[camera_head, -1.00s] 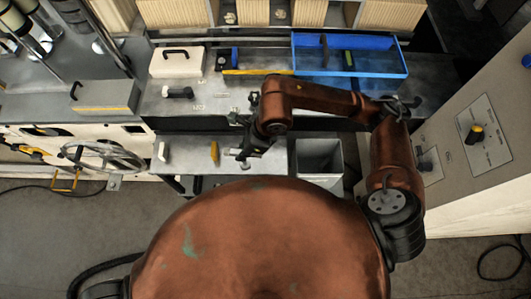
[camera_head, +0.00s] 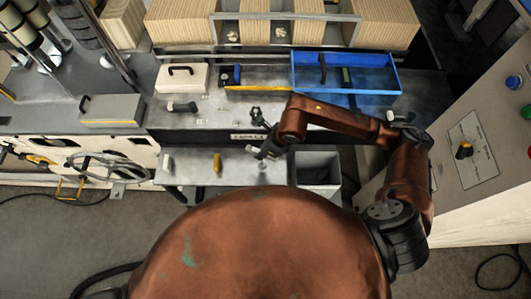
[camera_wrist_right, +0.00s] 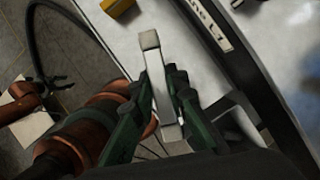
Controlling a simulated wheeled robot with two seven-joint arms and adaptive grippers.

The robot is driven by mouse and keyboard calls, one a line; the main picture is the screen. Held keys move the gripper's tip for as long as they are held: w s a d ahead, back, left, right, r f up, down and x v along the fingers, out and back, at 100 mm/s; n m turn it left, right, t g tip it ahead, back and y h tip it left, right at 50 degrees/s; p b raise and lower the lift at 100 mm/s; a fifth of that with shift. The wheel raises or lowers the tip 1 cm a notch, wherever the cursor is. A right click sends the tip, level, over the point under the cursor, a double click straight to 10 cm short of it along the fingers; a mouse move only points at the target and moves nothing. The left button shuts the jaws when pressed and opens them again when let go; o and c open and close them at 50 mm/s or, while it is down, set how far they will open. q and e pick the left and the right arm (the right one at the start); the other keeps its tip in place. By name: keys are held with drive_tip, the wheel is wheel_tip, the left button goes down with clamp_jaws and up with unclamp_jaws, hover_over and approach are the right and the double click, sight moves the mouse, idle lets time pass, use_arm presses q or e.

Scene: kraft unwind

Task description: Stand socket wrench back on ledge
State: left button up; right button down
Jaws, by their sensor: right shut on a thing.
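My right gripper (camera_head: 258,140) hangs over the front of the bench, above the lower grey ledge (camera_head: 235,172). In the right wrist view its green fingers (camera_wrist_right: 160,95) are closed on a pale grey bar with a square end, which I take to be the socket wrench (camera_wrist_right: 155,75). The bar sticks out beyond the fingertips, over or in front of the white ledge surface (camera_wrist_right: 185,50). Whether it touches the ledge cannot be told. In the head view the wrench is too small to make out clearly.
A yellow block (camera_head: 217,162) and a pale block (camera_head: 168,162) stand on the lower ledge, left of the gripper. An open grey bin (camera_head: 318,185) is to the right. A blue tray (camera_head: 385,80) lies on the upper bench. A handwheel (camera_head: 98,167) is at left.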

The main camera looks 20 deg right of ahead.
drive_tip(key=shift+w+d+f, duration=0.2)
drive_tip(key=shift+d+f, duration=0.2)
drive_tip(key=shift+f, duration=0.1)
drive_tip(key=shift+w+d+f, duration=0.2)
drive_tip(key=shift+d+f, duration=0.2)
drive_tip(key=shift+f, duration=0.05)
wheel_tip(320, 180, down, 4)
drive_tip(key=shift+w+d+r+p, duration=0.15)
drive_tip(key=shift+p, duration=0.8)
drive_tip(key=c, duration=2.4)
unclamp_jaws()
drive_tip(key=o, duration=0.5)
